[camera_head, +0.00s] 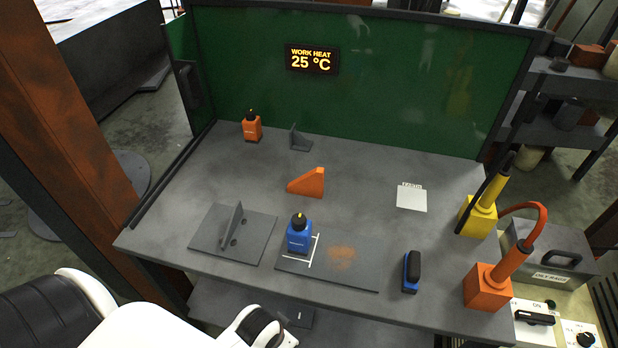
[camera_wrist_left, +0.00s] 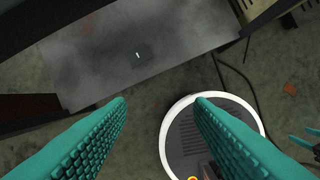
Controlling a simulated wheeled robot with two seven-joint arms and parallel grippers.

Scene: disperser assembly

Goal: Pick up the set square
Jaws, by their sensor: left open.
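An orange triangular block (camera_head: 308,183), which looks like the set square, stands on the middle of the grey worktable (camera_head: 370,160). A smaller dark grey triangular bracket (camera_head: 299,138) stands behind it. In the left wrist view, my left gripper (camera_wrist_left: 160,100) has its two teal ribbed fingers spread, with nothing between them. It points down at the floor and a grey surface, away from the orange block. Its fingers do not show in the head view. Small teal pieces at the right edge of the wrist view may be my right gripper, but too little shows to tell.
A grey plate with an upright rib (camera_head: 204,240), a blue bottle (camera_head: 299,238) and a blue-black tool (camera_head: 411,272) are near the front edge. An orange bottle (camera_head: 252,129) stands at the back. Yellow (camera_head: 478,217) and orange (camera_head: 487,289) holders line the right side.

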